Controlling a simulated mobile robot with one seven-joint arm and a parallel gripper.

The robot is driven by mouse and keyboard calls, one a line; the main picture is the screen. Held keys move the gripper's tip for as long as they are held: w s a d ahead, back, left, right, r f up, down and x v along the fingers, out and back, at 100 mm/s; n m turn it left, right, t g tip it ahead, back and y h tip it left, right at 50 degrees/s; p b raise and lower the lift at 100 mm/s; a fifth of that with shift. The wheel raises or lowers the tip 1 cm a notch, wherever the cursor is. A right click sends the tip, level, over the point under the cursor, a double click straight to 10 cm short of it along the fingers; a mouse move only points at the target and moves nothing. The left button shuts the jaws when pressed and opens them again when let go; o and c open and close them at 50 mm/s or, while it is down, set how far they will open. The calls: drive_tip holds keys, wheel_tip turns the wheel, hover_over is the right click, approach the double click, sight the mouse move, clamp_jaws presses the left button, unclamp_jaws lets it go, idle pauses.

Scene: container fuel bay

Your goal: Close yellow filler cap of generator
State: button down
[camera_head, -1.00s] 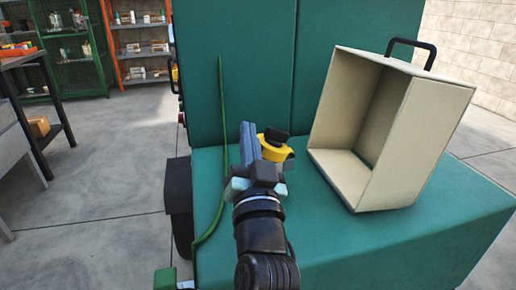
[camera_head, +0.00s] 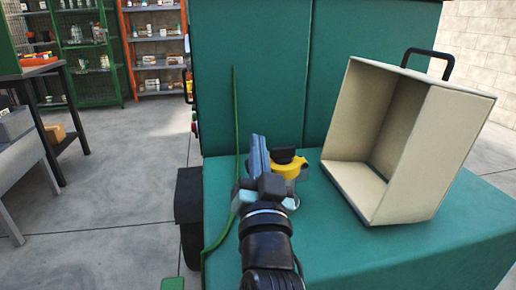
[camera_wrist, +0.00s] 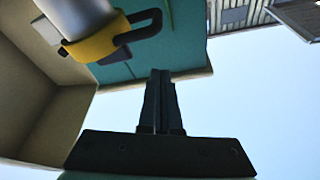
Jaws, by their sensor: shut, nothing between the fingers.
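The yellow filler cap (camera_head: 292,168) with a black part on top sits above the top of the green generator (camera_head: 380,255). In the wrist view the yellow cap (camera_wrist: 98,42) shows as a collar around a pale cylinder, with a black loop (camera_wrist: 143,25) sticking out to its right. I cannot tell how far the cap is closed. My gripper (camera_head: 259,142) is shut and empty, just left of the cap in the head view. In the wrist view my gripper's fingers (camera_wrist: 159,75) lie together below the cap, apart from it. My wrist hides the cap's lower left.
A beige open-fronted box (camera_head: 400,140) with a black handle stands on the generator, right of the cap. A tall green panel (camera_head: 385,70) rises behind. A thin green hose (camera_head: 236,130) runs left of my gripper. Shelves (camera_head: 152,50) and a bench (camera_head: 40,135) stand left, with clear floor between.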

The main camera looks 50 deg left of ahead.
wheel_tip(320, 180, up, 4)
drive_tip(key=p, duration=0.3)
drive_tip(key=w+b+v, duration=0.1)
drive_tip(key=b+v, duration=0.1)
drive_tip(key=v, duration=0.8)
drive_tip(key=shift+d+f, duration=0.3)
drive_tip(key=shift+d, duration=0.05)
